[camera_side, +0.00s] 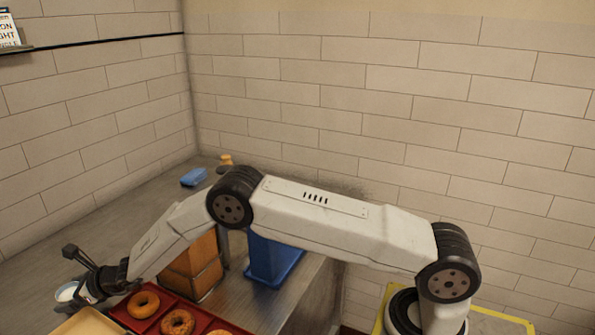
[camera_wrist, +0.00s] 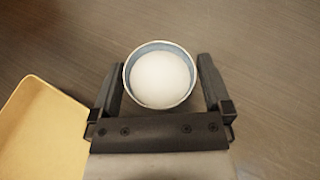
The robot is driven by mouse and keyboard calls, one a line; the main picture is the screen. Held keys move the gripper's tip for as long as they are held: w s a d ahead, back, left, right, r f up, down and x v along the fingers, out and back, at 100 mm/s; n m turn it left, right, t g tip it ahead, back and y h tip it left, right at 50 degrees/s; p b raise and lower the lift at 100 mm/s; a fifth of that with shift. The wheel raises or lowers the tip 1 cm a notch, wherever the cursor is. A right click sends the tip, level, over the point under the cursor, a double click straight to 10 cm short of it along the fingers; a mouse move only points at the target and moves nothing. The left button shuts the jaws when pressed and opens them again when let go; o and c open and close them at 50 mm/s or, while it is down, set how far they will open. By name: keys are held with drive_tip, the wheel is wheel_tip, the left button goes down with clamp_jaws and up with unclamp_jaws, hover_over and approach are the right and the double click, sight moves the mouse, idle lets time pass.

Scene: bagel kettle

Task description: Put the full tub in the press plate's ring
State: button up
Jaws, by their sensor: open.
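A narrow gap shows at the fingers, and I cannot tell if either touches the tub. In the side view the tub (camera_side: 65,292) is on the counter at the lower left, partly hidden by my gripper (camera_side: 78,274). I cannot make out the press plate or its ring in either view.
A red tray (camera_side: 158,320) of bagels (camera_side: 143,304) and a tan tray (camera_side: 88,323) lie close to my gripper; the tan tray also shows in the wrist view (camera_wrist: 40,130). A brown box (camera_side: 197,272), blue bin (camera_side: 273,262) and small blue item (camera_side: 193,177) stand farther off.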

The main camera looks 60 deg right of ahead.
drive_tip(key=shift+v, duration=2.2)
wheel_tip(320, 180, up, 7)
drive_tip(key=shift+r, duration=0.1)
drive_tip(key=s+a+f+n+g+y, duration=0.1)
drive_tip(key=a+n+g, duration=0.15)
drive_tip(key=n, duration=0.85)
drive_tip(key=a+n+g+y, duration=0.1)
drive_tip(key=a+n+g, duration=0.15)
drive_tip(key=n, duration=0.95)
drive_tip(key=d+n+h, duration=0.1)
drive_tip(key=n, duration=0.3)
drive_tip(key=w+d+f+n+g+h, duration=0.1)
drive_tip(key=d+n+h, duration=0.1)
drive_tip(key=n, duration=0.2)
drive_tip(key=d+n+h, duration=0.1)
drive_tip(key=d+n, duration=0.1)
drive_tip(key=n, duration=0.3)
drive_tip(key=shift+w+f+g+h, duration=0.15)
drive_tip(key=shift+g+h, duration=0.15)
drive_tip(key=shift+h, duration=0.1)
